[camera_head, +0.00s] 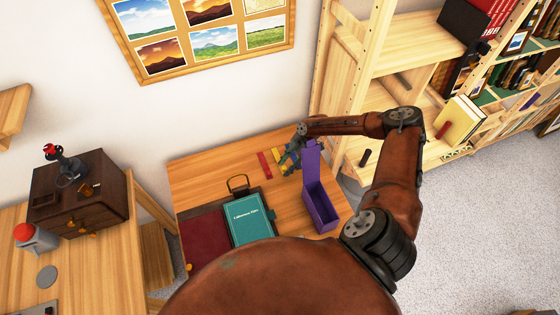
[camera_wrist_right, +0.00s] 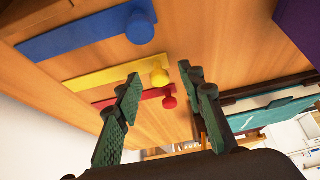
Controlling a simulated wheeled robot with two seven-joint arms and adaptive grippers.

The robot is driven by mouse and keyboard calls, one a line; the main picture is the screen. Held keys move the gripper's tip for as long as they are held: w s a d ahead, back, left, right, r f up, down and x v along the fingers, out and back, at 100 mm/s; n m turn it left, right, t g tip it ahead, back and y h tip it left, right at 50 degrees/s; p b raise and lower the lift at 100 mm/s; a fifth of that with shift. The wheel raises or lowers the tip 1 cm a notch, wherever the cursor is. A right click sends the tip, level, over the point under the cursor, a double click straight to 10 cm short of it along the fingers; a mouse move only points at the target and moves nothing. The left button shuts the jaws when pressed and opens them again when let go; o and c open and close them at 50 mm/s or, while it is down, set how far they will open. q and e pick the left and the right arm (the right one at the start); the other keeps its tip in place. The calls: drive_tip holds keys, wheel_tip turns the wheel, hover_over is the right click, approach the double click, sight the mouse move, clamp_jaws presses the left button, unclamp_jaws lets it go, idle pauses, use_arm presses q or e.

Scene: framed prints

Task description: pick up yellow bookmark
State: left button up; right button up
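The yellow bookmark (camera_wrist_right: 110,76) lies flat on the wooden table, a thin strip with a round knob at one end. It also shows in the head view (camera_head: 278,158), partly hidden by my gripper. My right gripper (camera_wrist_right: 160,74) is open and empty, with its fingertips on either side of the yellow knob in the wrist picture. Whether it touches the bookmark cannot be told. In the head view my right gripper (camera_head: 291,158) is over the back of the table. My left gripper is not in view.
A blue bookmark (camera_wrist_right: 80,36) and a red bookmark (camera_wrist_right: 130,98) lie on either side of the yellow one. A purple open box (camera_head: 322,210) stands to the right. A teal book (camera_head: 248,222) and a dark red book (camera_head: 204,238) lie in front.

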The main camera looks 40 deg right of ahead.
drive_tip(key=shift+c, duration=0.6)
clamp_jaws()
